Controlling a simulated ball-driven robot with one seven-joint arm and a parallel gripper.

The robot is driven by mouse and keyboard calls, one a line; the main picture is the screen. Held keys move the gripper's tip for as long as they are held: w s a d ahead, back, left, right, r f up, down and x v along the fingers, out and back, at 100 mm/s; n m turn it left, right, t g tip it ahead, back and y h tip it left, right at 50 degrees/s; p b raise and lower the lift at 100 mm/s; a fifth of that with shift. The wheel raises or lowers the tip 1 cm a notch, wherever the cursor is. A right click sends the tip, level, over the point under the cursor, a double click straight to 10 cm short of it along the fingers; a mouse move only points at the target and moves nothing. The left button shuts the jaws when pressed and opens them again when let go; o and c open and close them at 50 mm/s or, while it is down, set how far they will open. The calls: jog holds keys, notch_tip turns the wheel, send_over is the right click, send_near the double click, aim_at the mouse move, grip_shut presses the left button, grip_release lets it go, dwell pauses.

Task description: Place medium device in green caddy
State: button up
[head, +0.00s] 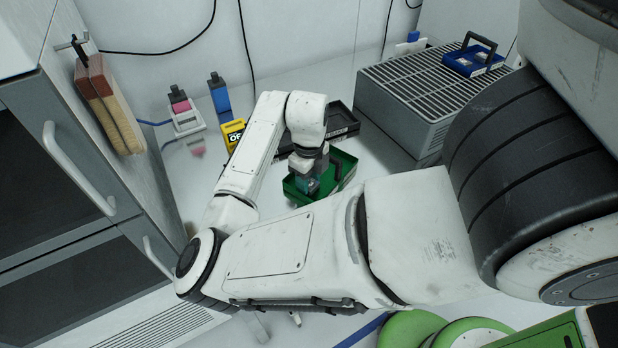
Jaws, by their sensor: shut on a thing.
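The green caddy (347,164) is an open tray on the white counter, partly hidden behind my arm. My gripper (309,177) points down over the left part of the caddy. It is shut on a small device (314,186), which looks dark with a teal tint and is mostly hidden by the fingers. The device is over or inside the caddy. I cannot tell whether it touches the caddy floor.
A black tray (345,122) lies just behind the caddy. A yellow device (233,133), a blue device (220,97) and a pink-and-white device (185,115) stand to the left. A grey vented box (405,112) at right carries a blue caddy (474,64). Cabinets (60,150) border the left.

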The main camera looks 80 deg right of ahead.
jog(key=shift+f, duration=0.1)
jog(key=shift+f, duration=0.15)
jog(key=o, duration=0.8)
jog(key=shift+c, duration=0.2)
notch_tip(320, 180, up, 12)
jog(key=shift+r+b, duration=0.25)
jog(key=shift+b, duration=0.1)
